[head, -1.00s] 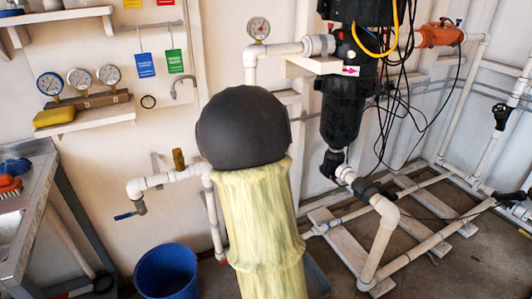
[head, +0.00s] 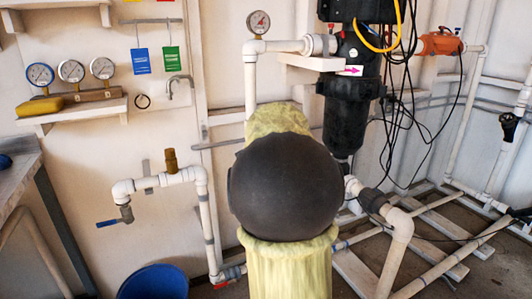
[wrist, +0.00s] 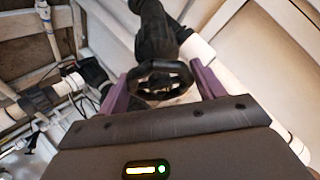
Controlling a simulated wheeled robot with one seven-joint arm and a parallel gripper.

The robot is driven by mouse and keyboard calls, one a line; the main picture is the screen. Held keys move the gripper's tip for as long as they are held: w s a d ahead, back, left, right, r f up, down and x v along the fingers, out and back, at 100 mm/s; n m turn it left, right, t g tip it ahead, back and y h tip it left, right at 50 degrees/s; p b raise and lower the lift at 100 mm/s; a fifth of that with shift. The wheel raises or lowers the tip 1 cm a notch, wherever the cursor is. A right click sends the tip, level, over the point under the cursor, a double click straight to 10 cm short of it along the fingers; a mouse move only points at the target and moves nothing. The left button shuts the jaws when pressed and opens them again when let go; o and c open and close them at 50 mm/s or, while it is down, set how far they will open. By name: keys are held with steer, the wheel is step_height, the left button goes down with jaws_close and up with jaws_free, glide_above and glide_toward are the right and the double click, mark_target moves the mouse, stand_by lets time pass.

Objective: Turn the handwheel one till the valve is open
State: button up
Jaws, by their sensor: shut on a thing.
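A black handwheel (wrist: 160,67) with an open, many-sided rim shows in the wrist view, at the end of a black valve body (wrist: 157,28) on white pipe. My gripper (wrist: 163,84) has its two purple fingers at the left and right sides of the rim, shut on it. In the head view my arm, with its yellowish cover and dark round joint, hides my gripper and this handwheel. I cannot tell how far the valve is open.
A black filter housing (head: 350,125) and hanging cables stand just beyond my arm. White floor pipes (head: 400,235) run on wooden slats at right. A blue bucket (head: 153,282) and a pipe with a blue lever (head: 107,223) are at left. Another black handwheel (head: 509,122) is at far right.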

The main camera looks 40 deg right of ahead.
steer(key=shift+f+n+b, duration=0.55)
steer(key=shift+n+b, duration=0.45)
steer(key=shift+b, duration=2.05)
steer(key=shift+r+n+t+y+b, duration=0.3)
steer(key=shift+n+t+b, duration=0.15)
steer(key=shift+b, duration=0.95)
steer(key=o, duration=0.9)
steer(key=shift+r, duration=0.15)
